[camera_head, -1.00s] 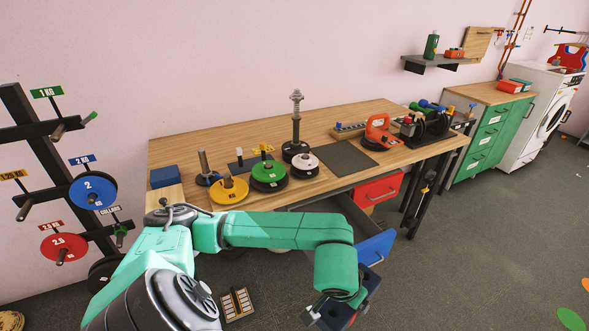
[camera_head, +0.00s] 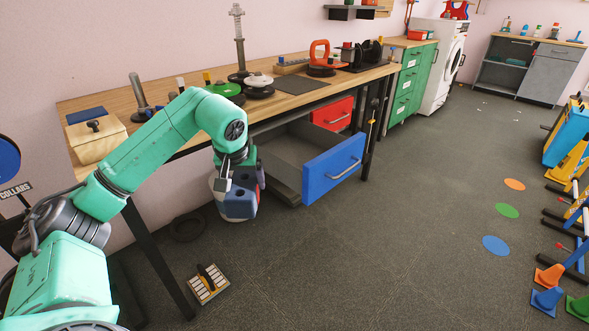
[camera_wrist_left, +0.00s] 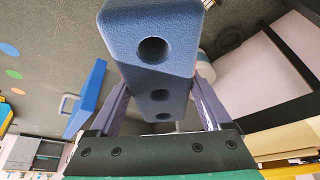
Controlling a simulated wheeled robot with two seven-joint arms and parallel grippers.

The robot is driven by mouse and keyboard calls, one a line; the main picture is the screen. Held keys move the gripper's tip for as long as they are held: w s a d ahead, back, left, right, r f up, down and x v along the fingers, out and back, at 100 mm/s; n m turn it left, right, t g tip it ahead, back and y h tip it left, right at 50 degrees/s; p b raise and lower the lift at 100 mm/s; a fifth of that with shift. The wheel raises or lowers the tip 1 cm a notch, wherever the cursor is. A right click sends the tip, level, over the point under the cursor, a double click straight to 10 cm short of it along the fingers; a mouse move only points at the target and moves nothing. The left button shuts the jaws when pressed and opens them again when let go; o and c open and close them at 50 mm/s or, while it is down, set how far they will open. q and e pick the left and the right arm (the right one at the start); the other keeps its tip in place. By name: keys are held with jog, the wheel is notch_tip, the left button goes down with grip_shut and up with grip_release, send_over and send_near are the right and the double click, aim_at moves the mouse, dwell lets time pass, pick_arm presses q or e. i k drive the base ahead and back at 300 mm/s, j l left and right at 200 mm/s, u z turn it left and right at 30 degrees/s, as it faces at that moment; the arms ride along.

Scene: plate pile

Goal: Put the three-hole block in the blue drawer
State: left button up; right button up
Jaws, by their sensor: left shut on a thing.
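The three-hole block (camera_head: 238,207) is blue, with round holes down its face, and shows large in the left wrist view (camera_wrist_left: 180,55). My left gripper (camera_head: 238,184) is shut on it, with a finger on either side of the block in the wrist view (camera_wrist_left: 160,92). It holds the block in the air in front of the bench, just left of the blue drawer (camera_head: 333,172). The drawer is pulled out under the bench top, and its grey inside looks empty where it shows. Its blue front also shows in the wrist view (camera_wrist_left: 87,100). My right gripper is out of view.
The wooden bench (camera_head: 335,83) carries weight plates, a wooden box (camera_head: 95,138) and an orange kettlebell-like thing (camera_head: 320,58). A red drawer (camera_head: 333,115) sits behind the blue one. A small rack (camera_head: 208,284) lies on the floor.

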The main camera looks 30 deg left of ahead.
aim_at(301, 167)
jog(key=i, duration=1)
